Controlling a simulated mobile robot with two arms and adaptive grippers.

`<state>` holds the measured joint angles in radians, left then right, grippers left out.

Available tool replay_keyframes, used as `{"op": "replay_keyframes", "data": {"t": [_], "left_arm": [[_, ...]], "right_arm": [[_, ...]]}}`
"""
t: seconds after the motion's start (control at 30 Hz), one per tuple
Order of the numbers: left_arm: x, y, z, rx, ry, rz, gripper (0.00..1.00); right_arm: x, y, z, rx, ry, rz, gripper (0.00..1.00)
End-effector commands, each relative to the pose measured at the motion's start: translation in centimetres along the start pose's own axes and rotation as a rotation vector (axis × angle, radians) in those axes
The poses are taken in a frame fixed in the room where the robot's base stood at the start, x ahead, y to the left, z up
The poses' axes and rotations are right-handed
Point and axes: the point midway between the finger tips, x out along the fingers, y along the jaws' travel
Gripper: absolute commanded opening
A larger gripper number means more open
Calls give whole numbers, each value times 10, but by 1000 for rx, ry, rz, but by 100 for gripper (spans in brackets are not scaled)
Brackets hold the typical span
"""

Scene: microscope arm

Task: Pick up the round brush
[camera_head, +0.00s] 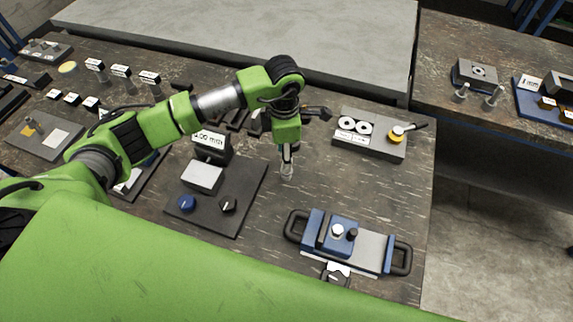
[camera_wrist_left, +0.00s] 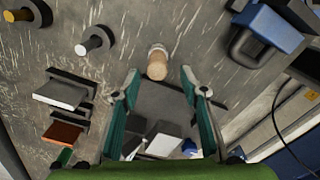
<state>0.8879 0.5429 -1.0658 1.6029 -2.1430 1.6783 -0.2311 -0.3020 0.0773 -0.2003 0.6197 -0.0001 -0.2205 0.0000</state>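A short round piece with a tan top and a pale collar, which I take to be the round brush (camera_wrist_left: 157,65), stands just beyond my fingertips in the left wrist view. A small pale piece below the gripper in the head view (camera_head: 287,172) appears to be the same one. My left gripper (camera_wrist_left: 159,84) is open, its two green fingers apart with the piece lined up between their tips. In the head view the left gripper (camera_head: 287,157) points down over the table. I cannot tell whether the fingers touch the piece. My right gripper is not in view.
A dark plate with a white block and knobs (camera_head: 245,203) is left of the gripper. A blue device with black handles (camera_head: 372,243) is front right, a grey block with white rings (camera_head: 374,149) back right. Black pegs (camera_wrist_left: 97,43) stand nearby. Bare table lies right of the gripper.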

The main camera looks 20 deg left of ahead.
Motion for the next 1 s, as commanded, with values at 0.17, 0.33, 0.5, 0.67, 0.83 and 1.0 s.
{"op": "replay_keyframes", "data": {"t": [0.17,0.33,0.5,0.67,0.83,1.0], "left_arm": [[19,2,6,-2,2,-5,40],[42,3,7,-1,2,-4,40],[48,4,7,1,-1,-1,40],[48,4,7,1,0,-1,35],[48,4,7,0,0,-1,0],[48,4,7,0,-1,-1,0]], "right_arm": [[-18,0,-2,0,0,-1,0],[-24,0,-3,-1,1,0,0],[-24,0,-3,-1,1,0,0],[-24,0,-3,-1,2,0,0],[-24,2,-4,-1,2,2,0],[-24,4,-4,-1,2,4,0]]}}
